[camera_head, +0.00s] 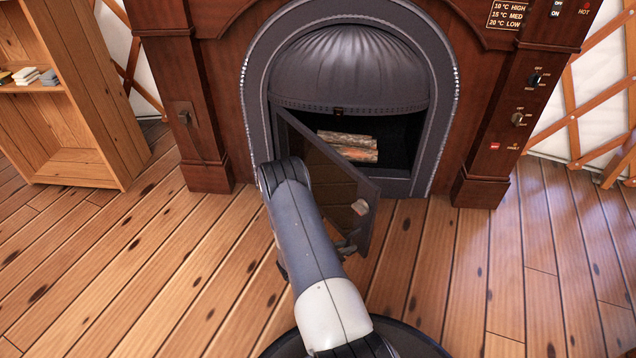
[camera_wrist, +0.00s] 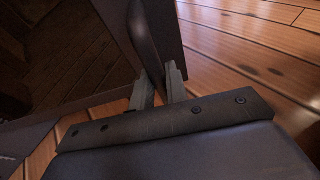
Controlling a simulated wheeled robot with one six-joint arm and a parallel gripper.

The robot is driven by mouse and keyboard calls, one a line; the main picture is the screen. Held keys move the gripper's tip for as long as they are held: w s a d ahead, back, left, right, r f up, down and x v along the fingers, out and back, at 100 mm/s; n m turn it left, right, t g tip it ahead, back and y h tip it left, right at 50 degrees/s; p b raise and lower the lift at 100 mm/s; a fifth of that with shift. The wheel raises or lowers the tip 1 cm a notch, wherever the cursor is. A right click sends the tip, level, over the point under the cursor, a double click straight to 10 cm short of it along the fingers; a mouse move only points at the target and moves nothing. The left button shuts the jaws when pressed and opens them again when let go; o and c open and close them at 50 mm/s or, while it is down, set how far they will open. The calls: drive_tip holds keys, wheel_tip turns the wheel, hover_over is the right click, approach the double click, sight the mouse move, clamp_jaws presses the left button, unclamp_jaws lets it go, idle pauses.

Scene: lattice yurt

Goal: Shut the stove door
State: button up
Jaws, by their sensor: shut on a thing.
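The stove door (camera_head: 328,178) is a dark-framed glass panel, hinged at the left of the stove opening and swung well out into the room. The stove (camera_head: 350,70) has a grey arched metal surround, with logs (camera_head: 348,147) inside the dark firebox. My gripper (camera_head: 350,243) is at that free edge, low down, partly hidden by my arm.
The wooden mantel's right post (camera_head: 490,130) carries knobs and labels. A wooden bookshelf (camera_head: 75,90) with a few books stands at the left. The plank floor (camera_head: 420,255) right of the door is clear, and so is the floor at the left.

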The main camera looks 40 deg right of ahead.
sight(359, 239)
drive_tip(key=shift+n+t, duration=0.5)
drive_tip(key=shift+t, duration=0.2)
drive_tip(key=shift+d+b, duration=0.55)
drive_tip(key=shift+d, duration=1.95)
drive_tip(key=shift+d+n+t, duration=0.3)
drive_tip(key=shift+d, duration=1)
drive_tip(key=shift+d+n+t, duration=0.3)
drive_tip(key=shift+d+t, duration=0.1)
drive_tip(key=shift+d, duration=0.9)
drive_tip(key=shift+n+t, duration=0.5)
drive_tip(key=shift+t, duration=0.1)
drive_tip(key=shift+w+d, duration=0.2)
drive_tip(key=shift+d, duration=1.05)
drive_tip(key=shift+w+d, duration=0.2)
drive_tip(key=shift+d, duration=1)
drive_tip(key=w+d+n+t+y, duration=0.1)
drive_tip(key=d+t, duration=0.1)
drive_tip(key=d, duration=0.5)
drive_tip(key=shift+w+n, duration=0.3)
drive_tip(key=shift+w, duration=0.1)
